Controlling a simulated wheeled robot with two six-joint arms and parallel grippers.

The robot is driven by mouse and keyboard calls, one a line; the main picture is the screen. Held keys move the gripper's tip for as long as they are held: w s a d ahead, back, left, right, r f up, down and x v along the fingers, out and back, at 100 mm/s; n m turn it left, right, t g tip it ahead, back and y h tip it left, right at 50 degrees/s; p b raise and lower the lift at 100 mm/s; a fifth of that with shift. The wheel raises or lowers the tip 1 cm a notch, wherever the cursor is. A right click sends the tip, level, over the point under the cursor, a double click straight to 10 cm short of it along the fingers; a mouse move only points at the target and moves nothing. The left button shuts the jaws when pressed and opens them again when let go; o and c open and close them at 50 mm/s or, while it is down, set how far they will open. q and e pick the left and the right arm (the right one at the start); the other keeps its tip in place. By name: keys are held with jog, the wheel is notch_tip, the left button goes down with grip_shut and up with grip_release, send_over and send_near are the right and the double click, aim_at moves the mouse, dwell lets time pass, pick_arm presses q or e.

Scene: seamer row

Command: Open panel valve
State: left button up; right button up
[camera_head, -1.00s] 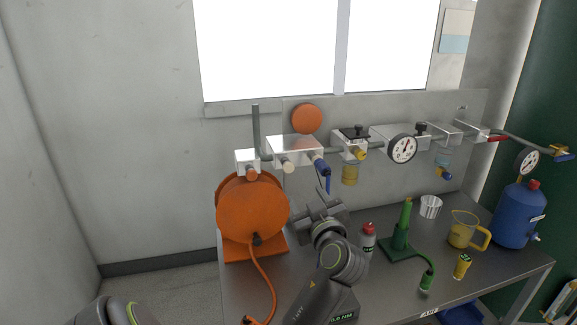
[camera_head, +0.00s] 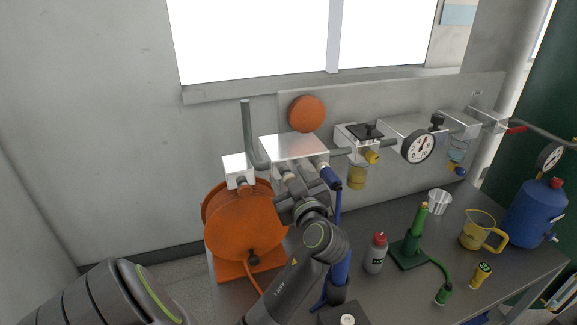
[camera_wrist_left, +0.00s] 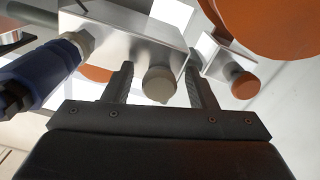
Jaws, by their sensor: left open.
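A silver block (camera_head: 294,150) is fixed in the pipe row on the wall panel. I cannot tell for sure which fitting is the panel valve. My left gripper (camera_head: 298,180) is open in front of the block's lower face. My right gripper is not in view.
A blue fitting (camera_wrist_left: 38,72) sits beside the left finger. An orange reel (camera_head: 228,222) and a smaller silver block (camera_head: 237,168) stand at left. A gauge (camera_head: 418,147) is right along the pipe. A red-capped bottle (camera_head: 376,254), green stand (camera_head: 410,250) and yellow jug (camera_head: 478,230) stand on the bench.

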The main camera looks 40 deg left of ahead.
pick_arm(q)
jog(key=shift+w+a, duration=0.1)
jog(key=shift+a, duration=0.1)
jog(key=shift+r, duration=0.1)
jog(key=shift+d, duration=0.1)
grip_shut()
jog(key=shift+s+d+f+b, duration=0.25)
jog(key=shift+d+b, duration=0.15)
jog(key=shift+b, duration=0.25)
jog(key=shift+s+d+r, duration=0.15)
jog(key=shift+d+r, duration=0.1)
jog(key=shift+r, duration=0.05)
grip_release()
